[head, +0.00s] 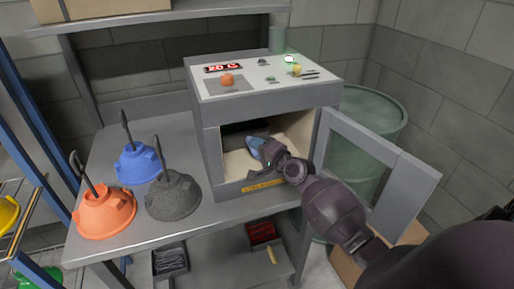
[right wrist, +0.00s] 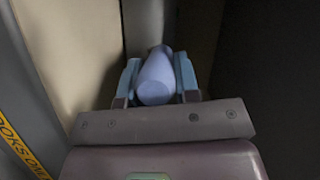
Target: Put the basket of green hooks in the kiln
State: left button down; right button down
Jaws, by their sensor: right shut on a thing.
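The kiln (head: 205,115) is a grey box on the table, its door (head: 375,165) swung open to the right. My right gripper (head: 262,150) reaches into the kiln's opening. In the right wrist view its two teal fingers (right wrist: 155,82) are shut on a pale blue rounded thing (right wrist: 157,75), with the kiln's pale inner wall (right wrist: 75,55) at the left. I cannot tell whether this thing is part of a basket. No green hooks or basket of them can be made out; my gripper and arm hide part of the chamber. My left gripper is not in view.
Orange (head: 105,212), blue (head: 137,163) and black (head: 173,197) hoods stand on the table left of the kiln. A dark bin (head: 170,262) and a red bin (head: 262,234) sit below. A green barrel (head: 375,110) stands behind the door. Controls sit on the kiln's top.

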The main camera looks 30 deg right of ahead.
jog(key=shift+r, duration=0.15)
jog(key=c, duration=0.8)
grip_release()
jog(key=shift+f, duration=0.2)
jog(key=v, duration=1)
jog(key=shift+s+r, duration=0.15)
jog(key=shift+s, duration=0.25)
